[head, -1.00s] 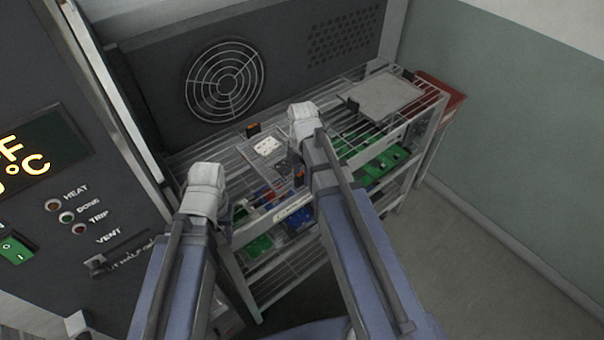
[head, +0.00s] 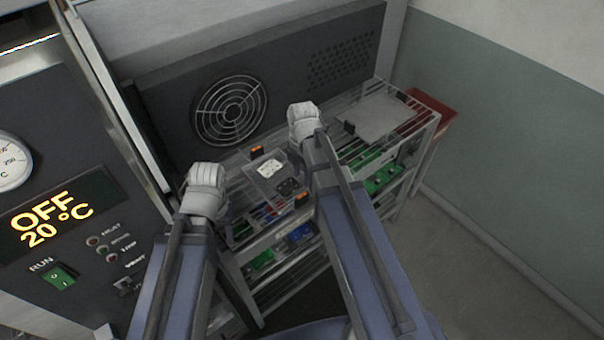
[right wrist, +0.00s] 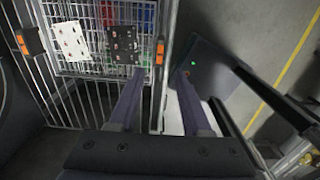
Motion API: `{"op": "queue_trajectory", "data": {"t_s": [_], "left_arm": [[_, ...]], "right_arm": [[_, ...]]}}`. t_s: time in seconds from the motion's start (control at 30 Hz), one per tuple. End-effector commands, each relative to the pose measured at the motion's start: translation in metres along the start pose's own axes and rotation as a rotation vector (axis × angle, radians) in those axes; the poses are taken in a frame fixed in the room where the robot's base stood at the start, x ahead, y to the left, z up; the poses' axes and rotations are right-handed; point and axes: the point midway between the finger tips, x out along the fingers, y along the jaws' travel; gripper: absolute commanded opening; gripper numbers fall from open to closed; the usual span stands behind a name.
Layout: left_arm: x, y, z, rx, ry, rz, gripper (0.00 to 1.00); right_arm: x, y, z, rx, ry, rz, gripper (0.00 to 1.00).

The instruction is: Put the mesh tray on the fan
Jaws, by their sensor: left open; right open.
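The mesh tray (head: 277,180) is a shallow wire tray with orange clips at its ends, on the top of the wire rack. It holds a white card and a black card. It also shows in the right wrist view (right wrist: 97,68), near the top left. The fan (head: 230,108) is a round grille on the dark panel behind the rack. My left gripper (head: 206,176) is left of the tray. My right gripper (head: 303,112) appears just above and right of the tray in the picture. Its fingers show apart and empty in the right wrist view (right wrist: 160,95), near the tray's orange clip.
The wire rack (head: 345,150) has lower shelves with green and blue boards. A flat grey plate (head: 383,117) lies on its top right. A red object (head: 432,108) is behind the rack's right end. An oven front (head: 60,215) reading OFF 20 °C stands at left. Floor at right is clear.

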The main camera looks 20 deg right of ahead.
Motion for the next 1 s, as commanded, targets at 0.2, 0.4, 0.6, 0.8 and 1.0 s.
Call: {"op": "queue_trajectory", "data": {"t_s": [0.2,0.4,0.6,0.8,1.0], "left_arm": [[-0.011,-0.001,0.001,-0.003,0.000,0.001,0.47],[-0.010,-0.001,0.001,-0.003,0.000,0.001,0.47],[-0.010,-0.001,0.001,-0.003,0.000,0.001,0.47],[-0.010,-0.001,0.001,-0.002,0.000,0.001,0.47],[-0.010,-0.001,0.001,-0.002,0.000,0.001,0.47]], "right_arm": [[-0.011,0.000,0.000,0.000,0.000,0.000,0.48],[-0.010,-0.004,-0.017,0.106,-0.004,-0.007,0.48],[-0.010,-0.018,-0.070,0.501,-0.030,-0.023,0.48],[-0.011,-0.038,-0.120,0.951,-0.069,-0.023,0.48],[-0.011,-0.057,-0.157,1.333,-0.104,-0.003,0.48]]}}
